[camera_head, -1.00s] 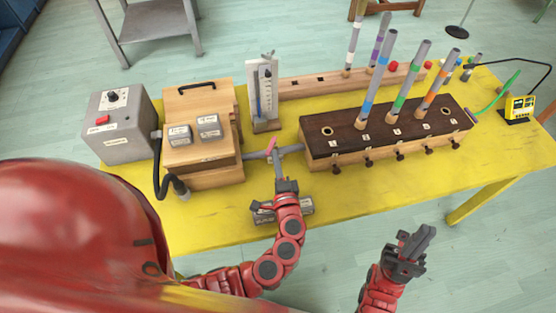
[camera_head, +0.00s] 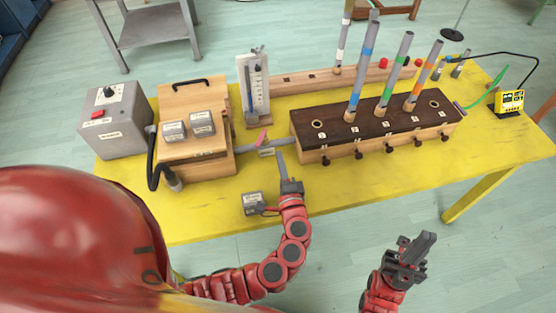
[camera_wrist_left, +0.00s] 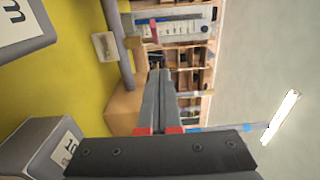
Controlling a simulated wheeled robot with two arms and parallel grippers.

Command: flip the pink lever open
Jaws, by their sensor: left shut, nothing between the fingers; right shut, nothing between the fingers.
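The pink lever (camera_head: 262,137) stands tilted on the grey pipe (camera_head: 250,146) between the wooden bellows box and the dark-topped wooden block. In the left wrist view a thin pink piece, seemingly the lever (camera_wrist_left: 154,33), shows just beyond the fingertips. My left gripper (camera_head: 280,154) is shut and empty. Its fingertips are just right of the lever in the head view, near the pipe, with a small gap to the lever. Its shut fingers show in the left wrist view (camera_wrist_left: 160,78). My right gripper (camera_head: 425,242) is shut and empty, in front of the table.
The wooden bellows box (camera_head: 195,150) and grey control box (camera_head: 113,120) stand left. The wooden block (camera_head: 385,125) with upright tubes stands right. A white gauge (camera_head: 254,85) stands behind the pipe. A small grey labelled box (camera_head: 253,204) lies near the front edge. The yellow table's front right is clear.

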